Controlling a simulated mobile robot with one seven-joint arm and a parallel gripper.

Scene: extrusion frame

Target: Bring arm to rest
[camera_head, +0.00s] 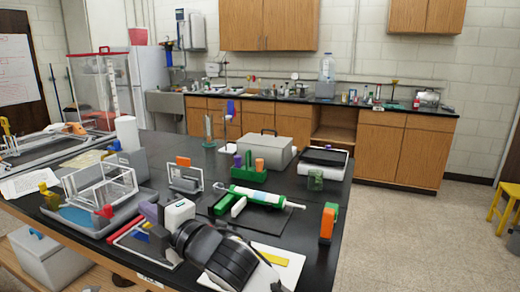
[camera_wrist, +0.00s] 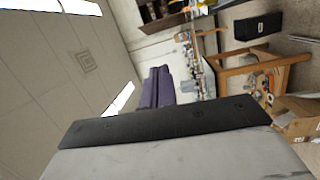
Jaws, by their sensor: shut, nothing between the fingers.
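In the wrist view, the two purple fingers of my gripper (camera_wrist: 157,88) lie side by side, shut, with nothing held between them. They stick out beyond the dark bar and grey body of the hand. No object touches them there. The wrist view is strongly tilted, with ceiling on the left and room furniture on the right. In the head view I cannot surely pick out the fingers among the items on the black table (camera_head: 322,205).
A clear framed box (camera_head: 100,185) stands at the table's left. A green holder with a white tube (camera_head: 255,197) lies mid-table. A grey case (camera_head: 265,148) and an orange-green block (camera_head: 328,222) stand nearby. Open floor (camera_head: 400,225) lies right of the table.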

